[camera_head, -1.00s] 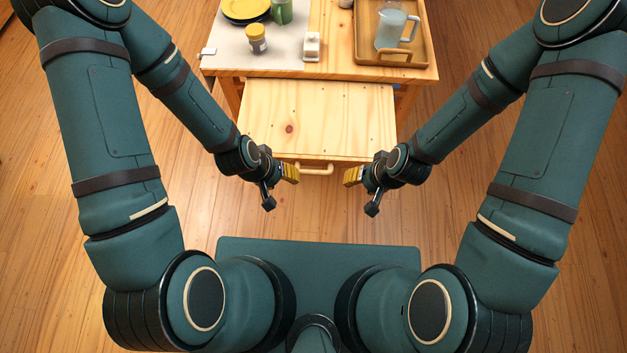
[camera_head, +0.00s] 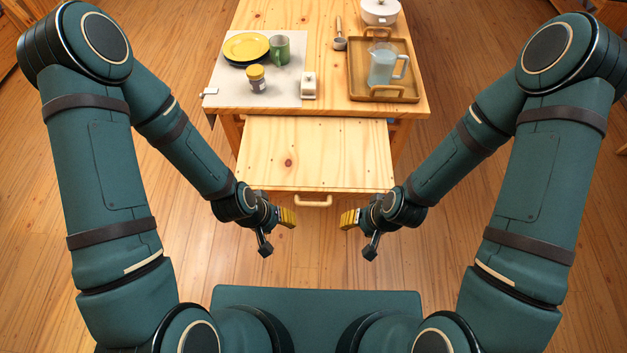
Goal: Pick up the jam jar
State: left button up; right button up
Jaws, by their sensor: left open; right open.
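The jam jar (camera_head: 257,80) is a small jar with a yellow lid and a pale label. It stands upright on a light mat (camera_head: 232,88) at the left of the wooden table. My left gripper (camera_head: 277,232) is open and empty, in front of the pulled-out lower board and well short of the jar. My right gripper (camera_head: 359,233) is open and empty, to the right of it at a similar height in the picture. Neither gripper touches anything.
Beside the jar are a yellow plate (camera_head: 246,46) on a dark one, a green mug (camera_head: 280,49) and a small white-topped block (camera_head: 309,85). A tray (camera_head: 358,92) holds a pitcher (camera_head: 384,66). A ladle (camera_head: 339,35) and white pot (camera_head: 379,12) stand behind. The lower board (camera_head: 315,150) is bare.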

aim_at(257, 88)
jog(key=i+j+z, duration=0.15)
jog(key=i+j, duration=0.45)
jog(key=i+j+z, duration=0.1)
jog(key=i+j, duration=0.45)
jog(key=j, duration=0.15)
jog(key=z, duration=1.1)
